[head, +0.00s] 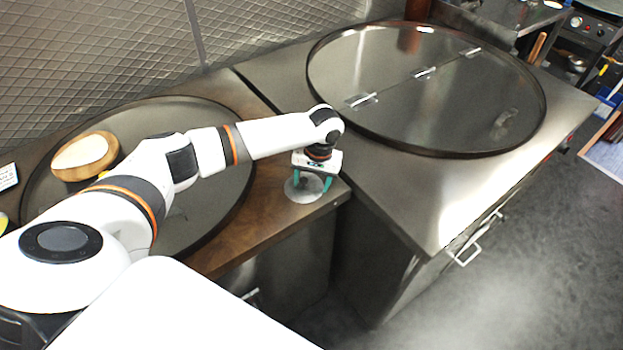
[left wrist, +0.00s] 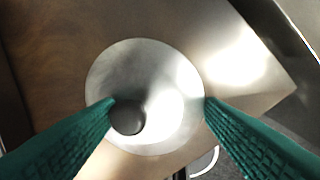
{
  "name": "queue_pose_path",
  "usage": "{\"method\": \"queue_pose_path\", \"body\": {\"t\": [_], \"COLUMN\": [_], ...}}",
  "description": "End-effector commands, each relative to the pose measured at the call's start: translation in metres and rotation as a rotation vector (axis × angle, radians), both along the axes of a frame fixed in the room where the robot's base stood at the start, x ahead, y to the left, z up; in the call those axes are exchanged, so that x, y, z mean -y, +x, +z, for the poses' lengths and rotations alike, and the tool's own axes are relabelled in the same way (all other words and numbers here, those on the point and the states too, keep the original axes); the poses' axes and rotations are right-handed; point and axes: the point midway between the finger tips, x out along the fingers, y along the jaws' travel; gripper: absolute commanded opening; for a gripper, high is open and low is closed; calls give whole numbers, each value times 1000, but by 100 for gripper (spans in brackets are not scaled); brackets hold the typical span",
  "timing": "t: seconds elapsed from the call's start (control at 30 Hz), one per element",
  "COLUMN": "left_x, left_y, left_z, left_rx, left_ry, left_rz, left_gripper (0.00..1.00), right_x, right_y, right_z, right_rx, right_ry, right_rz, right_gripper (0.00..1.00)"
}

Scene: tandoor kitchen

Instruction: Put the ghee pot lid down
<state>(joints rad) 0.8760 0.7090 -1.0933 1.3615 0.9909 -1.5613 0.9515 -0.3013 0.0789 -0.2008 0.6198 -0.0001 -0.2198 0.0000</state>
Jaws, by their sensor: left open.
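The ghee pot lid (head: 296,193) is a round, shiny metal disc. It lies on the wooden counter near its front right corner. In the left wrist view the lid (left wrist: 170,80) shows a dark round knob (left wrist: 128,117) on top. My left gripper (head: 313,187) is right above the lid, pointing down. Its two green fingers (left wrist: 157,105) are spread open on either side of the knob, with a gap to it at the right finger. My right gripper is not in view.
A large round dark tray (head: 215,200) lies on the wooden counter (head: 285,225) under my left arm. A round wooden piece with a pale top (head: 85,155) is at the left. A steel counter (head: 450,190) with a big round hinged cover (head: 420,90) stands at the right.

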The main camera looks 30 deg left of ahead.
Motion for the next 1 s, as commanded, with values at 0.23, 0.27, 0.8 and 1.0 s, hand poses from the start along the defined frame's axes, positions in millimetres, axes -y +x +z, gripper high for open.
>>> {"method": "queue_pose_path", "body": {"t": [0.23, 0.27, 0.8, 1.0], "left_x": [5, 5, 17, 17], "left_y": [-1, -1, 5, 5], "left_z": [13, 19, 117, 123], "left_rx": [-6, -5, -3, -5], "left_ry": [-4, -4, -2, -2], "left_rz": [-7, -7, -4, -2], "left_gripper": [68, 68, 68, 68], "right_x": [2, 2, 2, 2], "right_y": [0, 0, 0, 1], "right_z": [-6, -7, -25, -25], "right_rx": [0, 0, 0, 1], "right_ry": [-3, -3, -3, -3], "right_rz": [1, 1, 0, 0], "right_gripper": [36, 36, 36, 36]}}
